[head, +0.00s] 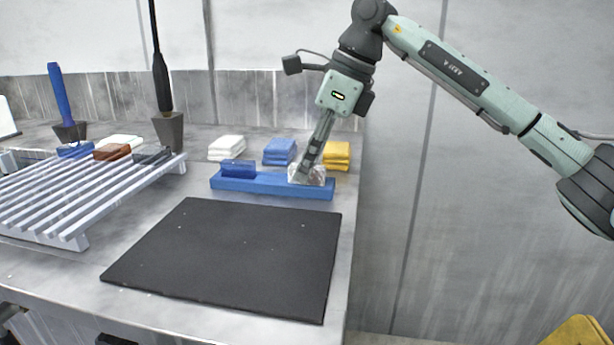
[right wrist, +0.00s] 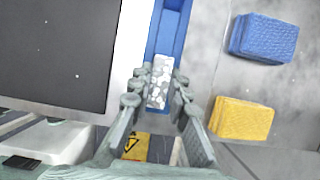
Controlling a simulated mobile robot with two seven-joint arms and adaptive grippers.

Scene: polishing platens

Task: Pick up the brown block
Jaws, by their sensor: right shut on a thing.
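The brown block (head: 111,151) lies on the slatted rack at the left of the head view, between a blue block (head: 76,150) and a dark grey block (head: 151,155). A white block (head: 121,140) lies behind it. My right gripper (head: 307,172) is far to its right, pointing down over the blue tray (head: 272,184). It is shut on a speckled grey-white block (right wrist: 160,82) at the tray's right end. I cannot tell whether that block rests in the tray. My left gripper is not in view.
The slatted rack (head: 62,208) stands at the left. A black mat (head: 235,252) covers the front middle. White, blue (head: 279,151) and yellow (head: 337,154) folded cloths lie behind the tray. Two upright handled tools (head: 162,85) stand at the back left.

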